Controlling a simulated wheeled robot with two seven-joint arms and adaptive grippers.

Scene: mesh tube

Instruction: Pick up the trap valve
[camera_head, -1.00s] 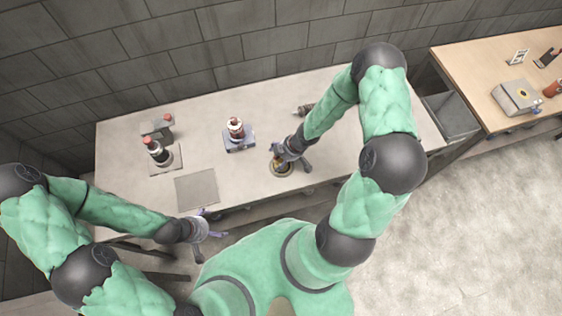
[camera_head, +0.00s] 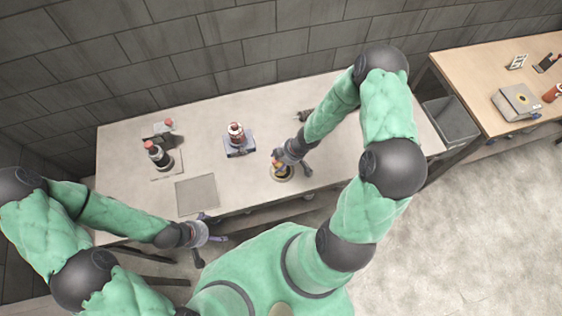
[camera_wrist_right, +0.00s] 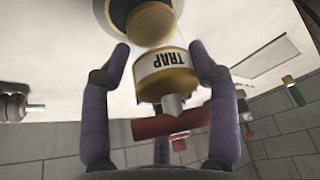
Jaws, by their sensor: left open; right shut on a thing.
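The trap valve (camera_wrist_right: 166,74) shows in the right wrist view as a white and gold body labelled "TRAP", with a red handle (camera_wrist_right: 170,123) nearer the camera. My right gripper (camera_wrist_right: 163,58) has its purple fingers on both sides of it and is shut on it. In the head view the right gripper (camera_head: 288,162) is over a round holder (camera_head: 284,175) near the table's front edge, and a small yellow and red part of the valve (camera_head: 277,164) shows. The round holder (camera_wrist_right: 148,18) is just beyond the valve in the wrist view. My left gripper (camera_head: 207,236) is open and empty off the front edge.
On the table (camera_head: 225,188) stand a red-topped item on a blue-grey base (camera_head: 240,147) and dark red-topped bottles (camera_head: 158,155) at left. A grey square mat (camera_head: 196,194) lies at front left. A dark fitting (camera_head: 304,115) lies behind my right arm. A grey bin (camera_head: 452,120) stands right.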

